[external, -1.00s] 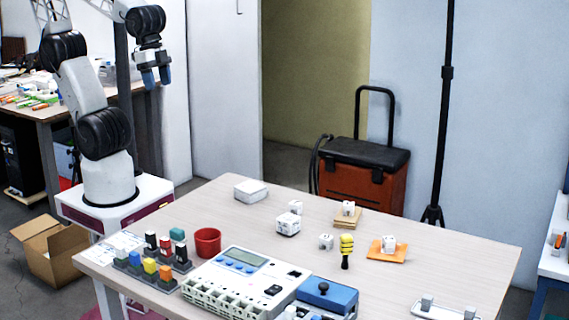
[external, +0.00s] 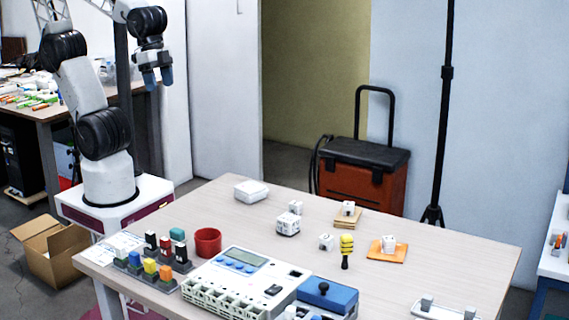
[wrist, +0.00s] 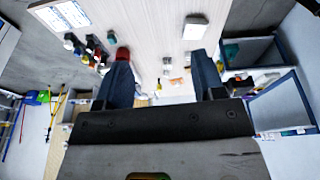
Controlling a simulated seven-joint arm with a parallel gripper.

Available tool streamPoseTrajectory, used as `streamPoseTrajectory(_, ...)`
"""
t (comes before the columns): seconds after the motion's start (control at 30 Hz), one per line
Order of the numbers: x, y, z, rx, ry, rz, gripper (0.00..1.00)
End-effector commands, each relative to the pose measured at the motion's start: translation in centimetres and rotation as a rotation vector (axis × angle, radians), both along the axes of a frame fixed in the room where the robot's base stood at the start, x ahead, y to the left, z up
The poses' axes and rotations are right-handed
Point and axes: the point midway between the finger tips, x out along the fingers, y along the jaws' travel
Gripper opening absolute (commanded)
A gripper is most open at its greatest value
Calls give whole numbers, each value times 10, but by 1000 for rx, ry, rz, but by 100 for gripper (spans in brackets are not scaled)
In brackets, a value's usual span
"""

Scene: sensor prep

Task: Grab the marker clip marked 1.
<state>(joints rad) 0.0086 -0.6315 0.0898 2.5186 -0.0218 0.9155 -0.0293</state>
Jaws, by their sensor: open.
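Several small clip-like blocks stand in a dark rack at the table's near left: a black and a red one at the back, and a blue, a yellow (external: 150,266) and an orange one (external: 166,272) in front. Several small white cubes with dark marks, such as one cube (external: 288,225), are spread over the table. I cannot read which piece bears a 1. My gripper (external: 158,78) is open and empty, high up at the left, well away from the table pieces. Its two dark blue fingers are spread apart in the wrist view (wrist: 162,80).
A red cup (external: 208,242) stands beside the rack. A white device with a screen (external: 240,285) and a blue box (external: 328,298) fill the front. A yellow-and-black tool (external: 346,250) stands mid-table. An orange pad (external: 386,252) bears a cube. The table's back left has bare room.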

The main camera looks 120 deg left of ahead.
Motion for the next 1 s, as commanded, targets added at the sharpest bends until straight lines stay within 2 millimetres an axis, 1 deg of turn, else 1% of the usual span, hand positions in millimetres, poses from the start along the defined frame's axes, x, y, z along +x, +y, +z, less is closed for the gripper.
streamPoseTrajectory(0.17, 26, -5, -6, -65, -44, 143, 63)
streamPoseTrajectory(0.27, 49, -9, -11, -127, -81, 271, 63)
streamPoseTrajectory(0.47, 101, -16, -27, -285, -158, 577, 63)
streamPoseTrajectory(0.6, 137, -19, -40, -408, -204, 796, 63)
streamPoseTrajectory(0.77, 176, -20, -57, -559, -252, 1045, 63)
streamPoseTrajectory(1.0, 230, -17, -88, -803, -309, 1412, 63)
